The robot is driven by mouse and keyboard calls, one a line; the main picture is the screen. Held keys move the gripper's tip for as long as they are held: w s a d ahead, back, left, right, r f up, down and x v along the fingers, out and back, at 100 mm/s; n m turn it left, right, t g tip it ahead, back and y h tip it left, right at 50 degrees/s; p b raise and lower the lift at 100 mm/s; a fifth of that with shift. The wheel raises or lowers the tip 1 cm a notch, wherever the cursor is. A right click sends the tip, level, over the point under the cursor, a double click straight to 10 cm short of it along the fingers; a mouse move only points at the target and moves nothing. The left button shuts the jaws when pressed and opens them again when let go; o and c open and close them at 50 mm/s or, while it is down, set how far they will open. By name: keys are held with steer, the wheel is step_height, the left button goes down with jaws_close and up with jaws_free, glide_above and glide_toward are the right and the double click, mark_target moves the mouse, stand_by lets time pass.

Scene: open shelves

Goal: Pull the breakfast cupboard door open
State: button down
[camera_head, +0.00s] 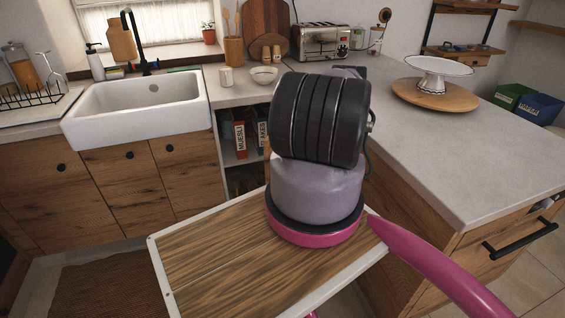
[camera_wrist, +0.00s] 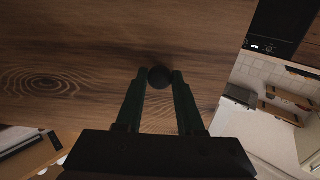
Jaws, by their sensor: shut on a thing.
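The breakfast cupboard (camera_head: 228,156) is under the counter, right of the sink, and its front is uncovered. A muesli box (camera_head: 239,136) and a second box lettered "AKES" (camera_head: 262,132) stand inside. In the wrist view the wooden cupboard door (camera_wrist: 75,45) fills much of the picture, with a small dark round knob (camera_wrist: 159,83) near its edge. My gripper (camera_wrist: 158,76) is shut on this knob, one finger on each side. In the head view my arm hides the gripper, the knob and the door, so how wide the door stands cannot be told.
A white sink (camera_head: 140,112) stands left of the cupboard, above closed wooden fronts with dark knobs. A counter (camera_head: 430,140) runs along the right, with a cake stand (camera_head: 438,68) on it. A woven rug (camera_head: 110,285) lies on the floor at lower left.

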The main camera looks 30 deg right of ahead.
stand_by(0.3)
steer(key=c, duration=0.5)
jaws_free()
steer(key=shift+c, duration=0.2)
step_height(320, 180, up, 10)
